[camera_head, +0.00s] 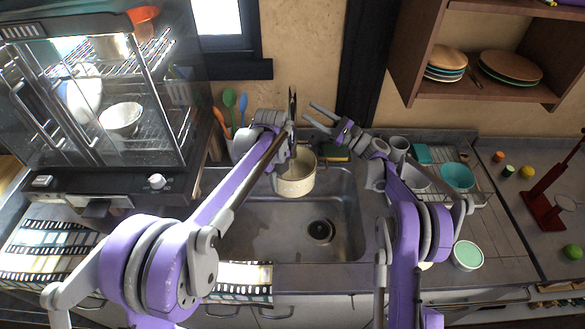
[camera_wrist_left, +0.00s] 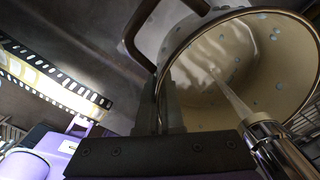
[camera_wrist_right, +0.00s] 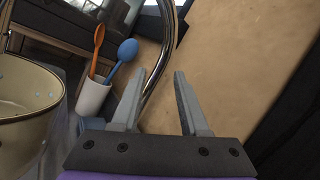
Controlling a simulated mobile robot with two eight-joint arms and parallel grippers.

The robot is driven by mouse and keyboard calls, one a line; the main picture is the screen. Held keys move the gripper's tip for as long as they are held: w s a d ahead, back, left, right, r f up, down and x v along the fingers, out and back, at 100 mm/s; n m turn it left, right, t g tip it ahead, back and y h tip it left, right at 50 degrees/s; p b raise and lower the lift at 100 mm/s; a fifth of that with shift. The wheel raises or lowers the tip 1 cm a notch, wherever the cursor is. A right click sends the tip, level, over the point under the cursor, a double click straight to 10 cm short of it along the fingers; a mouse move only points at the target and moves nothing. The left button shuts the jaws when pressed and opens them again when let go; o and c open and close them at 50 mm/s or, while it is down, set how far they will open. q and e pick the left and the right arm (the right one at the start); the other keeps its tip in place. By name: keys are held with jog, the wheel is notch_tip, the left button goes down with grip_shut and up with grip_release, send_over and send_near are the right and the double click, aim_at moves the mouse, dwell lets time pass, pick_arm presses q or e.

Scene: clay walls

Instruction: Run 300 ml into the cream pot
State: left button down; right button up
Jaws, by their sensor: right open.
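The cream pot (camera_head: 295,186), speckled inside, is held upright over the sink (camera_head: 262,225). My left gripper (camera_head: 287,160) is shut on its rim; in the left wrist view the pot's inside (camera_wrist_left: 235,60) shows beside the fingers. The chrome tap (camera_wrist_right: 163,60) stands behind; its spout end (camera_wrist_left: 264,130) points into the pot. A pale streak, which looks like running water (camera_wrist_left: 230,92), goes from the spout into the pot. The water level is unclear. My right gripper (camera_head: 318,114) is open and empty near the tap; in the right wrist view the tap's pipe shows between and beyond its fingers.
A utensil holder (camera_wrist_right: 93,97) with spoons stands behind the sink. A drying rack with a teal bowl (camera_head: 457,177) and cups is to the right. A glass-fronted cabinet (camera_head: 100,100) is at left. The sink's front is clear around the drain (camera_head: 320,231).

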pick_arm(q)
jog(key=s+a, duration=0.7)
jog(key=shift+s+a, duration=0.25)
jog(key=shift+a, duration=0.05)
